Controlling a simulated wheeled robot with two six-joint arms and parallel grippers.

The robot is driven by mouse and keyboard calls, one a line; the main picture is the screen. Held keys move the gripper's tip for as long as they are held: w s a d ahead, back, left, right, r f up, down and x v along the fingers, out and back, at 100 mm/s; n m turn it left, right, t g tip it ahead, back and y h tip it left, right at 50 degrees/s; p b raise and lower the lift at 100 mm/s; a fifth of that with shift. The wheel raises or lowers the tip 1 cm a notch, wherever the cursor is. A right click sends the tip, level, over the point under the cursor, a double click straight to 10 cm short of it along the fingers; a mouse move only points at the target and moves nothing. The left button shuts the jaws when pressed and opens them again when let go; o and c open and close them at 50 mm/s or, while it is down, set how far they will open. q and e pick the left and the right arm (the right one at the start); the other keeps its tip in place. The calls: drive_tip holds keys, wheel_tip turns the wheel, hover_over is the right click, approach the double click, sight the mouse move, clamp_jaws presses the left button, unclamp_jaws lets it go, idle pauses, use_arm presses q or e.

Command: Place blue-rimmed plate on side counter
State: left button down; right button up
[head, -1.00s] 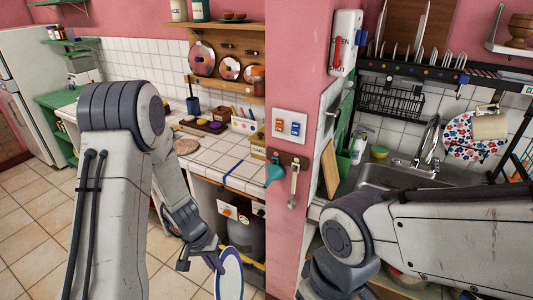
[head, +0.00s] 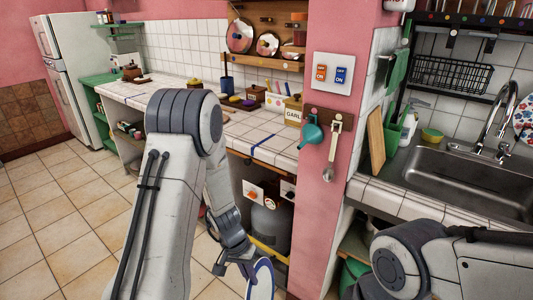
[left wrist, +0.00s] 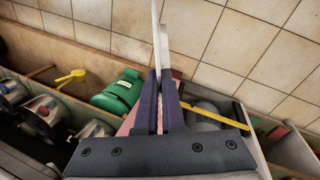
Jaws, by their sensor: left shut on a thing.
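The blue-rimmed plate (head: 262,282) shows at the bottom edge of the head view, white with a blue edge and partly cut off. My left gripper (head: 247,266) is shut on its rim and holds it upright, low in front of the counter. In the left wrist view the plate (left wrist: 157,35) is seen nearly edge-on between the two dark fingers (left wrist: 162,95). A white-tiled counter (head: 268,140) with a blue stripe stands above and behind the plate, along the left wall. My right arm shows at the lower right, but its gripper is out of view.
A garlic box (head: 293,112), wooden boxes and small pots stand at the back of the tiled counter; its front is mostly clear. A pink pillar with a hanging teal funnel (head: 312,134) separates it from the sink (head: 470,180). A gas bottle (head: 268,225) stands under the counter.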

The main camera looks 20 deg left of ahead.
sight(259, 294)
use_arm(q)
wheel_tip(259, 294, down, 14)
drive_tip(key=b, duration=1.1)
drive_tip(key=shift+h+b, duration=0.35)
drive_tip(key=shift+h, duration=0.05)
